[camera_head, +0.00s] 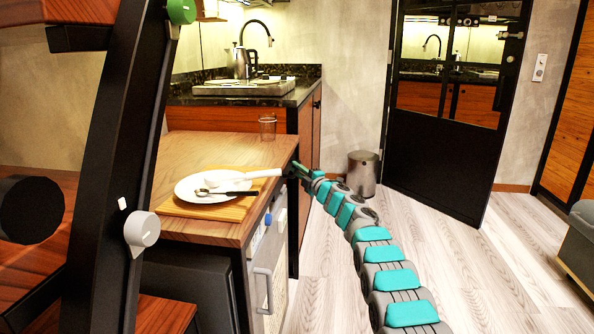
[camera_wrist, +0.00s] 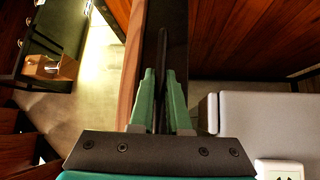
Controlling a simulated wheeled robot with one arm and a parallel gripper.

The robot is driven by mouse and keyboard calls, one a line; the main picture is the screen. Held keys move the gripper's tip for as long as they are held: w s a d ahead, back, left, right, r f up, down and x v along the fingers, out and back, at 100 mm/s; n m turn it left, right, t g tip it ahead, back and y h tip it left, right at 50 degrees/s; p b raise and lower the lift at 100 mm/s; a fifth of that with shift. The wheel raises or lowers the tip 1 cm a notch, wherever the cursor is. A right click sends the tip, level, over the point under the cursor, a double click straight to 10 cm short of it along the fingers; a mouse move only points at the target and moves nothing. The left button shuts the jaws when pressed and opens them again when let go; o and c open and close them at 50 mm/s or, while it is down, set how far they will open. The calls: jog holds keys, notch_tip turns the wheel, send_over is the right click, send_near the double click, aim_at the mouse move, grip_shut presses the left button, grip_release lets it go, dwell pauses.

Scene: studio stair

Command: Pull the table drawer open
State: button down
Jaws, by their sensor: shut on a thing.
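The wooden table (camera_head: 225,150) stands left of centre in the head view. My gripper (camera_head: 301,170) is at its right edge, just under the top. In the wrist view my gripper's green fingers (camera_wrist: 161,100) are closed around a thin dark bar, which appears to be the drawer handle (camera_wrist: 162,62). The dark drawer front (camera_wrist: 176,22) shows behind it, beside the wooden table edge (camera_wrist: 133,60). My arm and the steep angle hide most of the drawer front in the head view. I cannot tell whether the drawer stands out from the table.
A plate (camera_head: 205,187) with a spoon lies on a board (camera_head: 225,212), and a glass (camera_head: 267,127) stands on the table. A white appliance (camera_head: 266,270) is under it. A metal bin (camera_head: 363,173) stands behind my arm. The floor (camera_head: 480,265) to the right is clear.

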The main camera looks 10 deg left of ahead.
jog(key=shift+d+f, duration=0.1)
jog(key=shift+d, duration=0.05)
jog(key=d+p, duration=0.5)
jog(key=d, duration=2.1)
jog(key=shift+s+d, duration=0.4)
jog(key=shift+s, duration=0.05)
jog(key=c, duration=0.9)
grip_release()
jog(key=shift+a, duration=0.15)
jog(key=shift+b+v, duration=0.9)
jog(key=shift+v, duration=3)
